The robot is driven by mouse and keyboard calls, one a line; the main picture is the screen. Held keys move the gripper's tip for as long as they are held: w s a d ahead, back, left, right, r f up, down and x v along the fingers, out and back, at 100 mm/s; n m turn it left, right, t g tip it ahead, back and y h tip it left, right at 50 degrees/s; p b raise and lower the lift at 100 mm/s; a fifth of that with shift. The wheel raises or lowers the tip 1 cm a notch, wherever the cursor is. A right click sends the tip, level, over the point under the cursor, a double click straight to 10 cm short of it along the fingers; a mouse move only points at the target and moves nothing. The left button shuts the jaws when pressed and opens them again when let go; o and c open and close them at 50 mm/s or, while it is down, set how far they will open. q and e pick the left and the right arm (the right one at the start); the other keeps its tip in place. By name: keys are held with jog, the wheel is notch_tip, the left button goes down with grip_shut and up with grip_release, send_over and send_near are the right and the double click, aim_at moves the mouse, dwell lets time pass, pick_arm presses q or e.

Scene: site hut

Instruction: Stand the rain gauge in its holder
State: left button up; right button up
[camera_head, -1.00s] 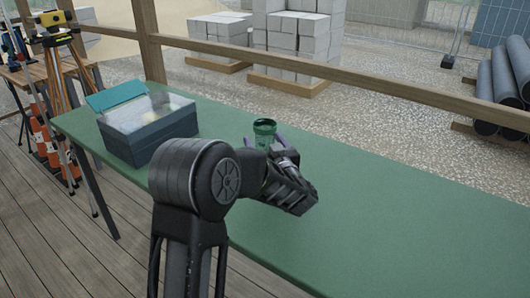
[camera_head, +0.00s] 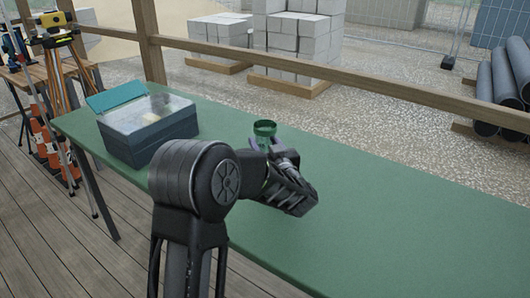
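A green, see-through cup-like piece (camera_head: 265,128), apparently the rain gauge's top, stands out above my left gripper on the green table. Its lower part is hidden behind the gripper. My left gripper (camera_head: 267,146) is at the piece, with its fingers close about it. The wrist hides most of the fingers, so I cannot tell whether they grip it. I cannot make out a separate holder. My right gripper is not in view.
A dark box (camera_head: 150,132) with a clear top and a teal flap stands at the table's left end. The green table (camera_head: 400,215) is bare to the right. A wooden rail (camera_head: 350,72) runs behind it. A tripod instrument (camera_head: 55,38) stands at far left.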

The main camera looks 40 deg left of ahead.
pick_arm(q)
jog(key=shift+r, duration=0.1)
notch_tip(320, 180, up, 10)
jog(key=p, duration=0.1)
jog(key=shift+p, duration=0.3)
dwell(0.6)
